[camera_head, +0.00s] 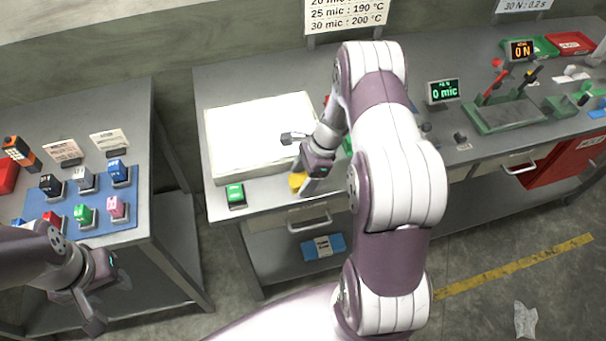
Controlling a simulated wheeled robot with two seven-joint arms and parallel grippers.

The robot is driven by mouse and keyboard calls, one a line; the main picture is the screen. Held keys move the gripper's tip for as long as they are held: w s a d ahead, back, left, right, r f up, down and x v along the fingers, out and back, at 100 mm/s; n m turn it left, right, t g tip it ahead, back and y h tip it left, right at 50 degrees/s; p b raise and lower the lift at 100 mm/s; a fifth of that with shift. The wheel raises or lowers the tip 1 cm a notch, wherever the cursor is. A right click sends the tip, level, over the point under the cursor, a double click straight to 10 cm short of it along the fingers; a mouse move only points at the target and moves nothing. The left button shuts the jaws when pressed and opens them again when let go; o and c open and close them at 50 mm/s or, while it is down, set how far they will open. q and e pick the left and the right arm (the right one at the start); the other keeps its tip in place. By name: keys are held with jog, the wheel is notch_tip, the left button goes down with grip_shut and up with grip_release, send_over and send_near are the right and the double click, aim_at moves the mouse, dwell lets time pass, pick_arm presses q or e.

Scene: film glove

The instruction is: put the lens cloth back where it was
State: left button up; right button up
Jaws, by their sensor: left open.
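I cannot tell for sure which thing is the lens cloth. A small yellow thing (297,181) lies at the front of the middle table, partly hidden by my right gripper (299,163). My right gripper's fingers are spread apart just above and beside it, near the front edge of a white slab (258,128). I cannot tell whether a finger touches the yellow thing. My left gripper (108,308) is open and empty, low at the left, in front of the left table.
The left table (125,237) bears a blue mat (122,224) with several coloured blocks. A green-topped block (236,194) stands left of the yellow thing. A blue pack (323,247) lies on the lower shelf. A crumpled clear piece (526,319) lies on the floor.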

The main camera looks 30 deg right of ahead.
jog(key=shift+r, duration=0.35)
jog(key=b+v, duration=0.2)
jog(key=v, duration=0.9)
jog(key=s+a+r+n+h, duration=0.3)
jog(key=s+a+n, duration=0.9)
jog(key=n, duration=0.8)
jog(key=shift+s+a+n+h, duration=0.25)
jog(key=shift+n+h, duration=0.15)
jog(key=shift+h, duration=0.3)
